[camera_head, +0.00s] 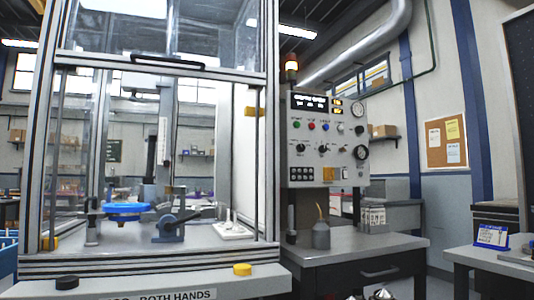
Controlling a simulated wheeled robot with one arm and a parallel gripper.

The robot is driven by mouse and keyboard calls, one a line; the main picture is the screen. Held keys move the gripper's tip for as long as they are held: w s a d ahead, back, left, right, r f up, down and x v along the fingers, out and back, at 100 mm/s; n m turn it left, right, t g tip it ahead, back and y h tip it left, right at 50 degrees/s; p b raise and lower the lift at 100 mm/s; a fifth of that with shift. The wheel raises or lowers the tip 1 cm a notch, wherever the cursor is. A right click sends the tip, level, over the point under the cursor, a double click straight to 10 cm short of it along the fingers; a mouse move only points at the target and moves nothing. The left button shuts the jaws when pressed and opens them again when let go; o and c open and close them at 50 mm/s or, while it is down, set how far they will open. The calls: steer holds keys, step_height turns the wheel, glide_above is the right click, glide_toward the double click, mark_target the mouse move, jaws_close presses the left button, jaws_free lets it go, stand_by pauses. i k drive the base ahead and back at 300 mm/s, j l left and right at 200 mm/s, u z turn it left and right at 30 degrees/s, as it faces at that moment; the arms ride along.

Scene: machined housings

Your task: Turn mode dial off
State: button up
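A grey control panel (326,138) stands to the right of the glass-fronted enclosure. It carries several black knobs, among them one at its middle (324,149) and one to the right of that (349,148). The labels are too small to read, so I cannot tell which knob is the mode dial or where it points.
The aluminium-framed enclosure (267,130) fills the left. Its front ledge has a black button (66,282) and a yellow button (242,269). A grey bench (375,243) with an oil can (321,234) stands below the panel. Another table (490,260) is at right.

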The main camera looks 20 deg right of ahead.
mark_target(300, 148)
steer(key=i+l+z, duration=0.1)
steer(key=z, duration=0.8)
steer(key=i+j, duration=0.05)
